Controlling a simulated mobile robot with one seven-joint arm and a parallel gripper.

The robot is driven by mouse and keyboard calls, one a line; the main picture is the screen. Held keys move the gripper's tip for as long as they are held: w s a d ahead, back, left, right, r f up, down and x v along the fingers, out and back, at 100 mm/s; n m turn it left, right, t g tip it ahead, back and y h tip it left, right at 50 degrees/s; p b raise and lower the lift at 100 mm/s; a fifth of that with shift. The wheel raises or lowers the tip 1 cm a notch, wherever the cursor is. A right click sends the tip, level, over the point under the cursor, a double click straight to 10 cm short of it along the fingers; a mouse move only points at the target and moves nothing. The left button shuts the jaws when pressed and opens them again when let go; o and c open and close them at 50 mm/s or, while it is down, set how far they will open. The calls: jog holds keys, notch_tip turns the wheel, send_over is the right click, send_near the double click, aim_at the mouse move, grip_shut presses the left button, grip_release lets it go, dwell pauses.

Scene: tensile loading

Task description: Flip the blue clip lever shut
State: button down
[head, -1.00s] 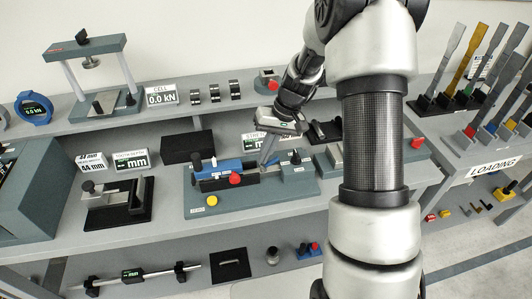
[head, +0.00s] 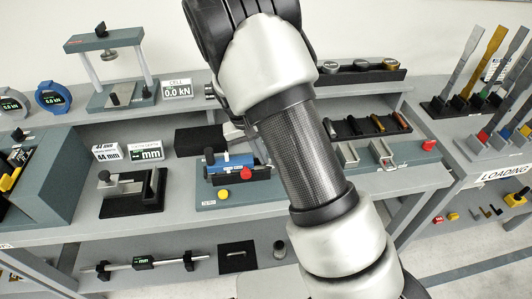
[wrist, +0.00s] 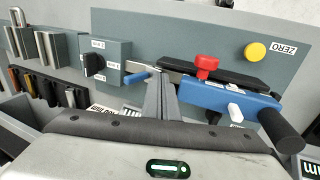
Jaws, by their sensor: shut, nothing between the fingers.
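A short blue lever (wrist: 138,78) sticks out beside a grey block (wrist: 105,62) with a black knob on the fixture plate. My gripper (wrist: 163,82) is shut and empty. Its fingertips are just right of the blue lever in the wrist view; I cannot tell whether they touch. A blue carriage (wrist: 225,100) with a black handle, a red knob (wrist: 207,63) and a white knob lies to the right. In the head view the blue carriage (head: 222,163) shows on the fixture (head: 208,193); my arm hides the short lever and most of the gripper.
A yellow button (wrist: 255,51) sits on the plate near the ZERO label. Metal blocks (wrist: 50,47) and a dark rack of small parts stand at the left in the wrist view. In the head view a black-based gauge (head: 131,190) stands left of the fixture.

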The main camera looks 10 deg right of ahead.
jog(key=shift+f, duration=0.15)
jog(key=shift+d+f+b, duration=0.15)
jog(key=shift+d+b, duration=0.15)
jog(key=shift+d, duration=0.5)
jog(key=shift+s, duration=0.1)
jog(key=v, duration=1.8)
jog(key=shift+a, duration=0.15)
jog(key=shift+f, duration=0.15)
